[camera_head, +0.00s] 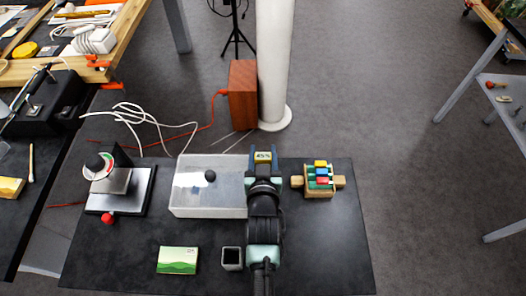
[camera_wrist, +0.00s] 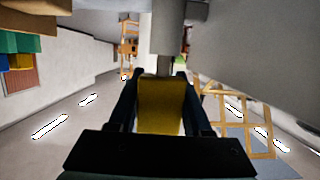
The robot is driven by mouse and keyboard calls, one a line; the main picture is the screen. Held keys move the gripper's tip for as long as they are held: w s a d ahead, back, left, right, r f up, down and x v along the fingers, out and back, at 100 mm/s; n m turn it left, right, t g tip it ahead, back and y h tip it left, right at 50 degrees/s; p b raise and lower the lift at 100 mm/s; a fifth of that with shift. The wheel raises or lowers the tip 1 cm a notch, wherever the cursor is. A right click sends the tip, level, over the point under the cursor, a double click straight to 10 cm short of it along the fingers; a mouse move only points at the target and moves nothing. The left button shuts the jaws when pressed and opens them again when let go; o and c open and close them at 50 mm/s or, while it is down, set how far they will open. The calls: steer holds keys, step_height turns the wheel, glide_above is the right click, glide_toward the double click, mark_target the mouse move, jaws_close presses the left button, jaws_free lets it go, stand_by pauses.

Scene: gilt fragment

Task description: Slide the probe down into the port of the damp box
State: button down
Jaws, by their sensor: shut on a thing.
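The damp box (camera_head: 190,208) is a pale grey box with a partly clear top, left of my gripper on the dark table. A round black spot (camera_head: 210,176) shows on its top; I cannot tell if it is a knob or a hole. My gripper (camera_wrist: 162,88) is shut on the probe, whose yellow body (camera_wrist: 161,108) sits between the dark fingers. A grey cylinder (camera_wrist: 167,30) extends beyond it in the wrist view. My arm hides part of that edge, and no port is clearly visible.
A rack with coloured blocks (camera_head: 320,179) stands close on the right. A dial instrument (camera_head: 103,166) stands left of the box. A green card (camera_head: 177,260) and a small black container (camera_head: 232,258) are in front. The dark table's right side (camera_head: 335,240) is clear.

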steer(key=shift+c, duration=1.3)
jaws_free()
steer(key=shift+s, duration=0.1)
steer(key=v, duration=1.2)
steer(key=shift+s+r+b, duration=0.2)
steer(key=shift+s+b, duration=0.1)
steer(key=shift+s, duration=0.05)
